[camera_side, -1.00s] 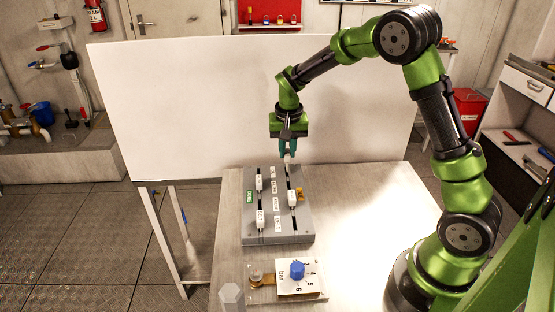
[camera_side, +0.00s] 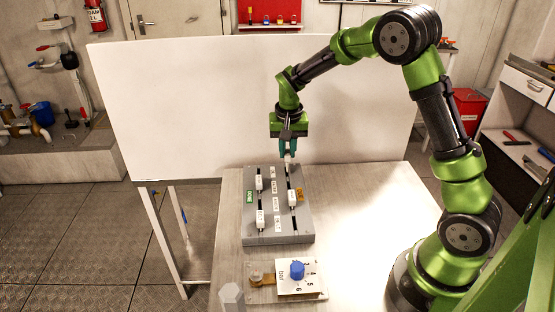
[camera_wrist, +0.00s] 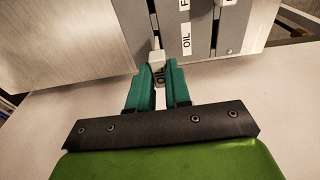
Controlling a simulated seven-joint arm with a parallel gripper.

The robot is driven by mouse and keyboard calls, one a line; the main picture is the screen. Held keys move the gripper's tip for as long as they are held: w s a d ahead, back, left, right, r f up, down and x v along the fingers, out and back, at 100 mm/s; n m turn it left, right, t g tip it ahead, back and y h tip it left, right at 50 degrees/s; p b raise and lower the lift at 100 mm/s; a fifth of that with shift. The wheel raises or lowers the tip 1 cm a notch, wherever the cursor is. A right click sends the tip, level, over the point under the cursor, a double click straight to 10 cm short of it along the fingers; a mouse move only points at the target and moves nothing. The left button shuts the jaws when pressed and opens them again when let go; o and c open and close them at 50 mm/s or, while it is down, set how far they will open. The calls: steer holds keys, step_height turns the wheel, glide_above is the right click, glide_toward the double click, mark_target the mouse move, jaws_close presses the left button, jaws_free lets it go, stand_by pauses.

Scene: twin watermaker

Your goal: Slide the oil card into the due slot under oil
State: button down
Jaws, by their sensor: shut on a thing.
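The oil card, a small pale card lettered OIL (camera_wrist: 159,74), is between the teal fingers of my gripper (camera_wrist: 158,88), which are shut on it. In the side view my gripper (camera_side: 288,150) is at the far end of the grey slotted board (camera_side: 305,232). In the wrist view this slot (camera_wrist: 153,18) runs left of the white OIL label (camera_wrist: 186,40). The card overlaps the board's edge; I cannot tell how deep it sits.
White cards stand in the left slot (camera_side: 259,184) and one further along the right slot (camera_side: 292,198). A green DONE label (camera_side: 250,196) is on the left. A blue-knobbed dial plate (camera_side: 297,271) lies in front. A white panel (camera_side: 190,110) stands behind.

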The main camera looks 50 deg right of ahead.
mark_target(287, 153)
steer(key=shift+f, duration=1.85)
steer(key=c, duration=1)
jaws_free()
steer(key=r, duration=0.5)
steer(key=s+a+r, duration=0.1)
steer(key=r, duration=1)
steer(key=shift+s+a+r, duration=0.2)
steer(key=shift+s+r, duration=0.05)
steer(key=shift+r, duration=0.15)
steer(key=s+a+r+n+t+y, duration=0.1)
steer(key=s+a+t, duration=0.1)
steer(key=s, duration=0.4)
steer(key=s+a+r+n+t+y, duration=0.1)
steer(key=s+a+n+t, duration=0.1)
steer(key=s+a, duration=0.3)
steer(key=s+a+r+n+t+y, duration=0.1)
steer(key=s+a+n+t, duration=0.1)
steer(key=s, duration=0.7)
steer(key=shift+s+a, duration=0.15)
steer(key=shift+a, duration=0.55)
